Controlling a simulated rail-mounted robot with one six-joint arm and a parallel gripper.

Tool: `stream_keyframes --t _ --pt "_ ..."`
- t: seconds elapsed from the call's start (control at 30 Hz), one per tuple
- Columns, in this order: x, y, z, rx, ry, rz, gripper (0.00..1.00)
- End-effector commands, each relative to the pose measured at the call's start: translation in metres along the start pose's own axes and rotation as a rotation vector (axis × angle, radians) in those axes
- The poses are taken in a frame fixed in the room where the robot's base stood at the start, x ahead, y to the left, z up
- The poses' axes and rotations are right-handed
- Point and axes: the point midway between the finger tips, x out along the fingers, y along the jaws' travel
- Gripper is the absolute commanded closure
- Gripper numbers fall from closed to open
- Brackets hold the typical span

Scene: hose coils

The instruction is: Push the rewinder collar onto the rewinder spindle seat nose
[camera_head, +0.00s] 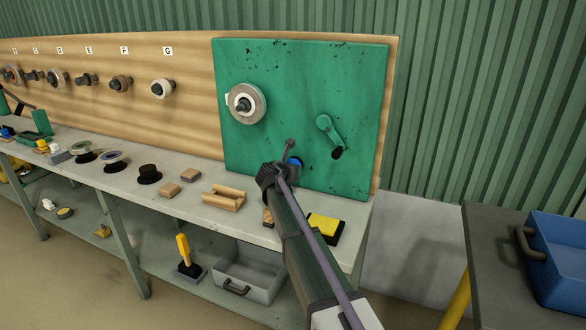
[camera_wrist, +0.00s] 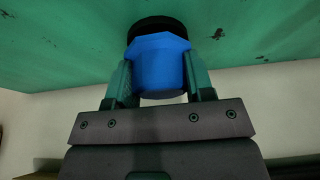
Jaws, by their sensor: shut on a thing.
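The blue collar (camera_wrist: 158,68) sits between the two green fingers of my gripper (camera_wrist: 160,80) in the wrist view. The fingers are shut on its sides. A black round piece (camera_wrist: 156,24), probably the spindle seat, shows just beyond the collar against the green panel. Collar and black piece look in line and touching or nearly so; I cannot tell whether the collar is around the nose, as the nose is hidden. In the head view, the collar (camera_head: 295,162) shows small in front of the lower panel, partly hidden by my gripper (camera_head: 287,168).
The green panel (camera_head: 290,75) carries a grey disc with a dark hub (camera_head: 245,104) and a green crank (camera_head: 329,133). Wooden blocks (camera_head: 224,197) and a yellow-black block (camera_head: 325,228) lie on the bench below. A blue crate (camera_head: 560,265) stands at right.

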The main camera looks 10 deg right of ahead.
Motion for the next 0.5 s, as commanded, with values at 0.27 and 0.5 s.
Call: stream_keyframes --t 0.27,0.5 --pt "-0.017 -0.001 -0.006 0.0 0.0 -0.001 0.8" --pt "-0.028 0.0 -0.01 0.0 0.0 0.0 0.8"
